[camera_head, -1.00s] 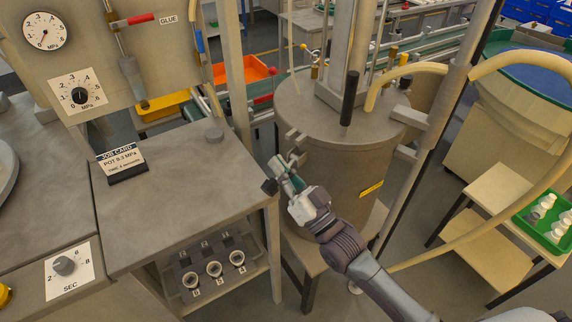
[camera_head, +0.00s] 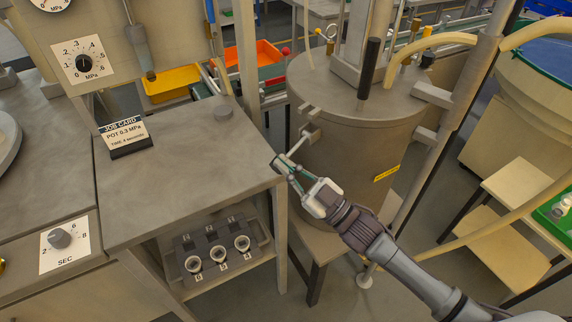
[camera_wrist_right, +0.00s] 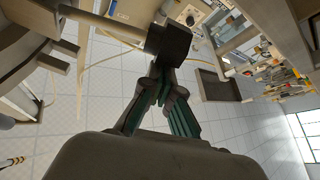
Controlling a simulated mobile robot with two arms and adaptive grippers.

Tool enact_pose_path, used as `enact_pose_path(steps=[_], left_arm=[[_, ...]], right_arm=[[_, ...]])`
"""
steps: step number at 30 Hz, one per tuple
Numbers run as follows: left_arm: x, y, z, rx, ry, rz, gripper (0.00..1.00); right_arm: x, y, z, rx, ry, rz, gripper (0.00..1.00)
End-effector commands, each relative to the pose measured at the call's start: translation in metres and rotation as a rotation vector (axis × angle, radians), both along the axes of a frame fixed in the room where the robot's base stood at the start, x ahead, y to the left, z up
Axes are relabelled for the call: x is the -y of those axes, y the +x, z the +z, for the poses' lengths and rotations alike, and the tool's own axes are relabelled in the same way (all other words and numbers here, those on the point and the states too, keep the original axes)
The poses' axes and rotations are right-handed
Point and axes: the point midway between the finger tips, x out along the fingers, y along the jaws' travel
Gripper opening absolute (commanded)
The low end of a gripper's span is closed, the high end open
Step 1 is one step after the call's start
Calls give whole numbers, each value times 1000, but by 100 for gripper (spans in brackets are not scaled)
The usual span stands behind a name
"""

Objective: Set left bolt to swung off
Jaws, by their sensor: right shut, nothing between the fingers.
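The pot (camera_head: 345,165) is a grey-brown drum with a flat lid (camera_head: 330,88) and a yellow label. On its left side are two small lugs, and the left bolt (camera_head: 298,147) sticks out from the lower one, away from the pot toward the lower left. Its dark end block (camera_wrist_right: 168,43) shows in the right wrist view, at the end of a pale rod. My right gripper (camera_head: 284,171) is shut and empty, its fingertips right at the block; whether they touch it I cannot tell. My left gripper is not in view.
A grey bench (camera_head: 190,170) with a job card (camera_head: 125,135) stands close left of the gripper, its corner near the fingertips. A black upright handle (camera_head: 369,68) rises from the lid. A post and hose stand at the right. A rack of sockets (camera_head: 217,247) sits below the bench.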

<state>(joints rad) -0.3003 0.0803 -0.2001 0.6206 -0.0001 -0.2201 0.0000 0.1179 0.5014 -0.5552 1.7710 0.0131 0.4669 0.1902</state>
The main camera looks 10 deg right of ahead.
Motion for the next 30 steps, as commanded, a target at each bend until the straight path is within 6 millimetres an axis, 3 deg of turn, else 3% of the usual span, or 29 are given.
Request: enact_pose_path(steps=[17, 22, 30], left_arm=[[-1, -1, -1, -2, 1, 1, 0], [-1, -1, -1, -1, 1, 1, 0], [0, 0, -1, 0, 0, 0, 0]], right_arm=[[2, -1, -7, -6, -14, -3, 0], [16, -14, -17, -9, -16, -5, 0], [54, -51, -39, -4, -12, -2, 0]])
